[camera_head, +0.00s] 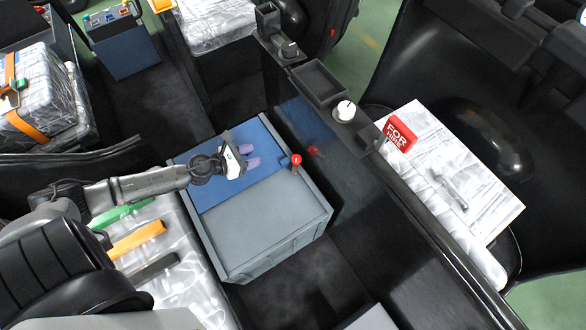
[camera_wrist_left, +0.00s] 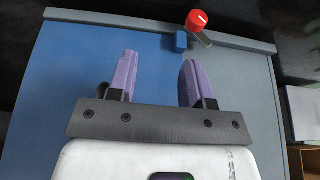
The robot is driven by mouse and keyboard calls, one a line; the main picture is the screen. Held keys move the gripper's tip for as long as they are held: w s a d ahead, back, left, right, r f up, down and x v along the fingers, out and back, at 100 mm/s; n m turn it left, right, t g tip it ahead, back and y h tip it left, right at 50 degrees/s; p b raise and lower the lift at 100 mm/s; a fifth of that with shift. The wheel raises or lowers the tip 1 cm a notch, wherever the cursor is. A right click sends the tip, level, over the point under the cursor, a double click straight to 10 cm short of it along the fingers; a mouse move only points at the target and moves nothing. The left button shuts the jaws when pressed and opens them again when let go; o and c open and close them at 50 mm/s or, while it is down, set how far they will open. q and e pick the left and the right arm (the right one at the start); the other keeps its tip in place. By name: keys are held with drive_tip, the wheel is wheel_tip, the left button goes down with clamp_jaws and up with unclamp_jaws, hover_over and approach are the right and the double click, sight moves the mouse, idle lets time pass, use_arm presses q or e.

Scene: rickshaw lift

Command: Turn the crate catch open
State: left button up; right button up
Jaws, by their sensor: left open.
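The crate (camera_head: 262,238) stands in the footwell, with a grey half of its top nearer and a blue half (camera_head: 208,198) farther off. The catch has a red knob (camera_head: 295,160) on a short stem at the crate's right edge; in the left wrist view the red knob (camera_wrist_left: 197,20) has a white line and sits by a small blue block (camera_wrist_left: 181,41). My left gripper (camera_head: 252,156) is open and empty over the blue part, its purple fingers pointing toward the catch side but apart from it. It also shows in the left wrist view (camera_wrist_left: 157,80). My right gripper is not in view.
A dark console with a tray (camera_head: 318,82) and white knob (camera_head: 345,110) runs along the crate's right. A plastic-wrapped seat with green, orange (camera_head: 137,240) and black strips lies at lower left. A red-labelled board (camera_head: 450,170) lies at right.

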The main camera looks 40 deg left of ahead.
sight(296, 158)
use_arm(q)
drive_tip(key=m+g+h+b, duration=0.1)
drive_tip(key=b, duration=0.2)
drive_tip(key=d+m+h+b, duration=0.1)
drive_tip(key=m+h+b, duration=0.1)
drive_tip(key=shift+w+r+g+b, duration=0.1)
drive_tip(key=shift+r+g+b, duration=0.1)
drive_tip(key=shift+g+b, duration=0.2)
drive_tip(key=shift+d+r+m+h+b, duration=0.3)
drive_tip(key=shift+d+m+h+b, duration=0.1)
drive_tip(key=shift+d+h, duration=0.1)
drive_tip(key=shift+b+x, duration=0.35)
drive_tip(key=shift+x, duration=0.9)
drive_tip(key=p+x, duration=0.1)
drive_tip(key=x, duration=0.8)
drive_tip(key=shift+d+f, duration=0.1)
drive_tip(key=shift+f, duration=0.1)
drive_tip(key=shift+x, duration=0.85)
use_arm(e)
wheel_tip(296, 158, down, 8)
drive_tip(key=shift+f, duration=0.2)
use_arm(q)
drive_tip(key=shift+f, duration=0.1)
drive_tip(key=shift+c, duration=0.3)
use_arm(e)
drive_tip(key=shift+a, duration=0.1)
